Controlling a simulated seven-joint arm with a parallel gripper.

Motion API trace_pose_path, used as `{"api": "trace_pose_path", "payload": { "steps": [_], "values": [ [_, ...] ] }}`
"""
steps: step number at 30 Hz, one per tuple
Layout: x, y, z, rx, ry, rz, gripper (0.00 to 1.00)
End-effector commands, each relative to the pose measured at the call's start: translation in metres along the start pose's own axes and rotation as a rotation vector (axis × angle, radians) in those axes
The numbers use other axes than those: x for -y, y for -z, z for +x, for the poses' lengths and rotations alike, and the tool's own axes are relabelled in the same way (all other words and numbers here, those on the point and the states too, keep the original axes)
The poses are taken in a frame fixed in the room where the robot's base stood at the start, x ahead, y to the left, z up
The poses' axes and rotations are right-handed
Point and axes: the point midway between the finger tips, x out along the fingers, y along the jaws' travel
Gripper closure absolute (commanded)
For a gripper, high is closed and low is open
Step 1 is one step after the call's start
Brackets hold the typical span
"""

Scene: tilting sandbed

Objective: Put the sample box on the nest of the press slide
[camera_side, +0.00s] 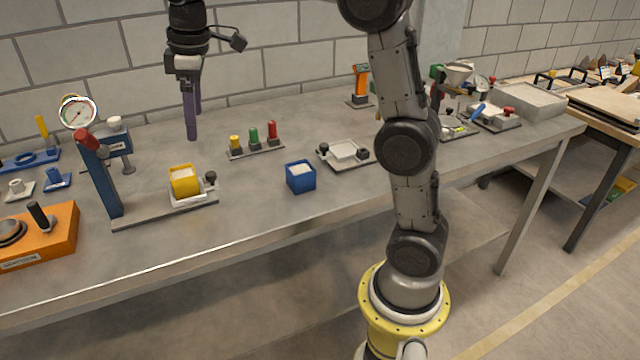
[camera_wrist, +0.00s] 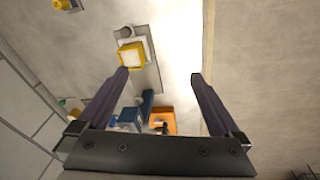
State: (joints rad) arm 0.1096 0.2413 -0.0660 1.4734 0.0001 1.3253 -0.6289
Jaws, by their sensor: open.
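A yellow box (camera_side: 184,182) with a pale filling sits on the white nest (camera_side: 192,201) of the press slide (camera_side: 150,216), beside a dark knob. The wrist view shows the yellow box (camera_wrist: 131,55) too, with white nest edge showing at its side; I cannot tell if it is fully seated. A blue box (camera_side: 300,177) with a pale filling stands on the bench, right of the slide. Which box is the sample box is not marked. My gripper (camera_side: 193,122) is open and empty, pointing down above and behind the yellow box. Both fingers show apart in the wrist view (camera_wrist: 159,75).
The blue press column (camera_side: 100,178) with red knob and round gauge (camera_side: 78,113) stands left of the slide. An orange unit (camera_side: 45,240) lies at the front left. Yellow, green and red pegs (camera_side: 254,140) stand behind. The bench between slide and blue box is clear.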

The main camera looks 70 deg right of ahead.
Motion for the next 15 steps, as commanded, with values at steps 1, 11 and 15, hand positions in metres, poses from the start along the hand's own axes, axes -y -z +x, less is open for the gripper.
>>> {"api": "trace_pose_path", "payload": {
  "steps": [1, 11, 15],
  "values": [
    [0.015, -0.015, -0.011, -0.023, -0.014, 0.032, 0.00],
    [0.105, -0.116, -0.025, -0.169, -0.066, 0.278, 0.00],
    [0.139, -0.159, -0.011, -0.235, -0.073, 0.380, 0.00]
  ]
}}
